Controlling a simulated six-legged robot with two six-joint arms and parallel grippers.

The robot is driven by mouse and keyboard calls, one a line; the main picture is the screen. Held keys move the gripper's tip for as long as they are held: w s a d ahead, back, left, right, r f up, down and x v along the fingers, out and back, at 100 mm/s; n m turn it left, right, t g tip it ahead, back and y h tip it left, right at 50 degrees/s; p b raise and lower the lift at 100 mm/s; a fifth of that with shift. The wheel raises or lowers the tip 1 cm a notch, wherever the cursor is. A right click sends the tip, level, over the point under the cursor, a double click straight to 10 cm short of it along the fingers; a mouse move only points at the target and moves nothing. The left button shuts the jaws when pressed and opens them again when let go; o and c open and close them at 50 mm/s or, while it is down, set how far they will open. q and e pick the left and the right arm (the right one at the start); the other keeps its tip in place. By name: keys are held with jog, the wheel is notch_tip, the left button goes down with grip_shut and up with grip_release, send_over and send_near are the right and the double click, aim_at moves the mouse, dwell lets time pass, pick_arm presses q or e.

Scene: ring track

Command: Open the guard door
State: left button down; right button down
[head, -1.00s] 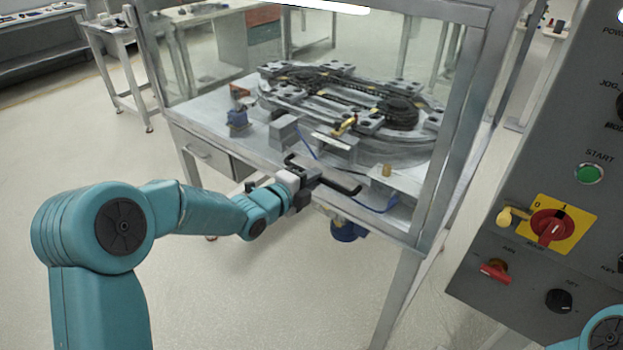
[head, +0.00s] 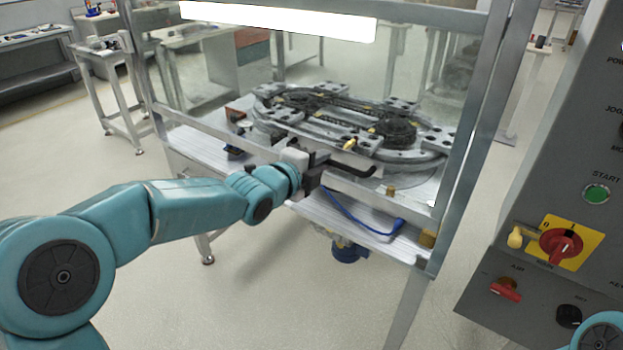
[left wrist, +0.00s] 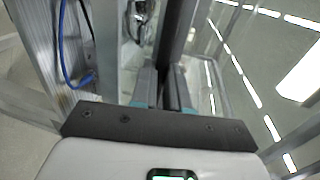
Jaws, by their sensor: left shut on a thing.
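The guard door (head: 225,135) is a clear panel in a grey metal frame on the front of the machine. Its lower rail stands above the table edge, with a gap below it. The black door handle (head: 352,167) sticks out near the bottom of the door. My left gripper (head: 312,172) is shut on the handle; its fingers hide part of it. In the left wrist view, the dark handle bar (left wrist: 176,35) runs between the fingers of my left gripper (left wrist: 163,88). My right gripper is not in view.
Behind the door lies the ring track (head: 340,125) on the machine table. The grey control panel (head: 560,180), with a green start button (head: 597,193) and red switches, stands close on the right. Open floor lies to the left.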

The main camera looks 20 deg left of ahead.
pick_arm(q)
notch_tip(320, 180, up, 12)
jog(key=p, duration=0.6)
notch_tip(320, 180, up, 17)
jog(key=p, duration=1.5)
jog(key=shift+r, duration=0.15)
jog(key=c, duration=1.1)
grip_release()
